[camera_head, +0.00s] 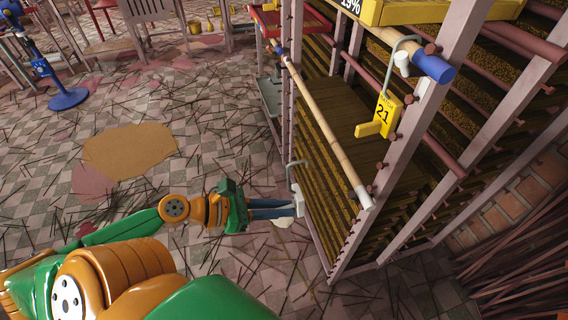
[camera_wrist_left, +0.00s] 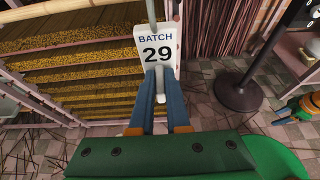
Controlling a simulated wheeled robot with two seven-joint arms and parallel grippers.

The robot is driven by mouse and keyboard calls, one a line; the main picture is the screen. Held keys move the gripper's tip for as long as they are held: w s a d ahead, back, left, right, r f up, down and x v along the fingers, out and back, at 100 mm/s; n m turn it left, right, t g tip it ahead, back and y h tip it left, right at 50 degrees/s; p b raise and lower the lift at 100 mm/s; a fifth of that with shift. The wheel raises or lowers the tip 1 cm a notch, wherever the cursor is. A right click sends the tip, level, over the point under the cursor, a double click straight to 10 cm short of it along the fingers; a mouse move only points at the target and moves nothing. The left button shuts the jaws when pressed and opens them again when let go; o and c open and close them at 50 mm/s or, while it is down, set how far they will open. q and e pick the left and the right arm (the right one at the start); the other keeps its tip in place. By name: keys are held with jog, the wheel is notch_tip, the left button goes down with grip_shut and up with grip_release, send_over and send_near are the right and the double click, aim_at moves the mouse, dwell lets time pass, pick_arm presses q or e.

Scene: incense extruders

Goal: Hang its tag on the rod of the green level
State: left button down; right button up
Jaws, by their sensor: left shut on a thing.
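My left gripper (camera_head: 292,208) is shut on a white tag (camera_head: 299,198) with a grey hook at its top. In the left wrist view the tag (camera_wrist_left: 156,44) reads "BATCH 29" and sits between the blue fingers (camera_wrist_left: 160,95). A tan rod (camera_head: 325,120) with a white front end and a blue band farther back sticks out of the rack; in the picture the held tag is left of it, apart from it. A second rod (camera_head: 400,45) with a blue end carries a yellow tag (camera_head: 384,115) reading 21. I see no green-marked level.
The wooden rack (camera_head: 337,230) has several slatted levels and posts with protruding pegs. A yellow tray (camera_head: 430,10) is at the top. A dark pole on a round base (camera_wrist_left: 240,92) stands right in the wrist view. Straw-littered floor (camera_head: 150,150) lies open at left.

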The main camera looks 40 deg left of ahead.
pick_arm(q)
jog(key=shift+r+p, duration=0.55)
jog(key=shift+r, duration=0.1)
jog(key=shift+s+a+f, duration=0.1)
jog(key=shift+s+a, duration=0.05)
jog(key=shift+s, duration=0.05)
jog(key=s+a+p, duration=0.1)
jog(key=s+a, duration=0.4)
jog(key=s, duration=0.1)
jog(key=shift+s+p, duration=0.3)
jog(key=shift+s, duration=0.1)
pick_arm(e)
notch_tip(320, 180, up, 3)
jog(key=shift+s+a+r, duration=0.1)
pick_arm(q)
jog(key=shift+a, duration=0.1)
pick_arm(e)
jog(key=shift+s, duration=0.4)
